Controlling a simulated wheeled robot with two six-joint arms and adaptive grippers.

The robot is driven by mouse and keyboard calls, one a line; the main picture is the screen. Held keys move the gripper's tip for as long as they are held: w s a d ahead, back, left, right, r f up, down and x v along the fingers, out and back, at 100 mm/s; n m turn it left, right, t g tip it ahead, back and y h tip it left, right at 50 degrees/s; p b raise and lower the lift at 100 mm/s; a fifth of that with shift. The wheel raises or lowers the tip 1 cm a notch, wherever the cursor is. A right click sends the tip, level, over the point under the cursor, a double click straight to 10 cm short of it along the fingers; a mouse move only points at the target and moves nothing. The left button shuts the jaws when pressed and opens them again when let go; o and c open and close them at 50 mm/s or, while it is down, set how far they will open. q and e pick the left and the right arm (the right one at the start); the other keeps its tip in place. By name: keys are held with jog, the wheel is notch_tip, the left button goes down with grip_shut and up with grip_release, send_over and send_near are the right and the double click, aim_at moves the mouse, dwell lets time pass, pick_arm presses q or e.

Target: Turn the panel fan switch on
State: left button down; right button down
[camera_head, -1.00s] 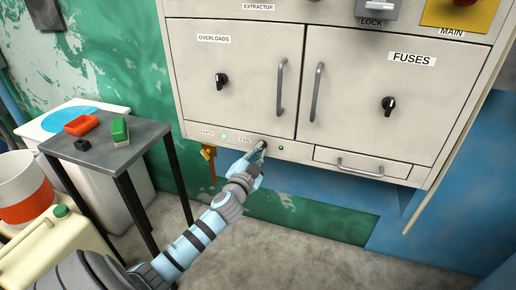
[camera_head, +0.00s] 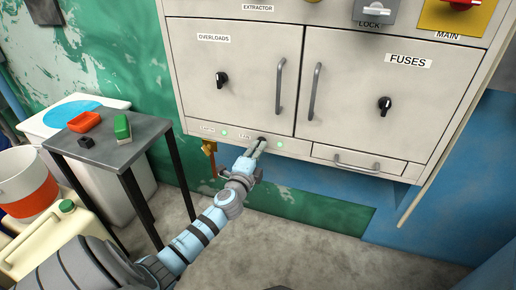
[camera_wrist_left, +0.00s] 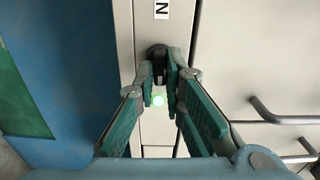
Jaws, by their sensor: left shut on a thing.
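The black fan switch (camera_head: 262,138) sits on the lower strip of the grey cabinet, beside a small label. My left gripper (camera_head: 257,147) reaches it from below, and its fingers are shut on the switch. The left wrist view shows the black switch knob (camera_wrist_left: 157,52) between the teal fingertips (camera_wrist_left: 159,76); the fingers partly hide it, so its exact angle is unclear. The green lamp (camera_head: 280,145) to the right of the switch is lit, and the lit lamp (camera_wrist_left: 158,101) also shows between the fingers. My right gripper is not in view.
Another lit green lamp (camera_head: 224,132) is left of the switch. Above are the overloads door (camera_head: 235,60) and fuses door (camera_head: 365,75) with handles and knobs. A drawer (camera_head: 365,155) is at right. A small table (camera_head: 145,135) with blocks and a jerrycan (camera_head: 50,235) stand left.

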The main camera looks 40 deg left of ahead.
pick_arm(q)
jog(key=shift+m, duration=0.4)
jog(key=c, duration=1.7)
grip_release()
jog(key=v, duration=1.2)
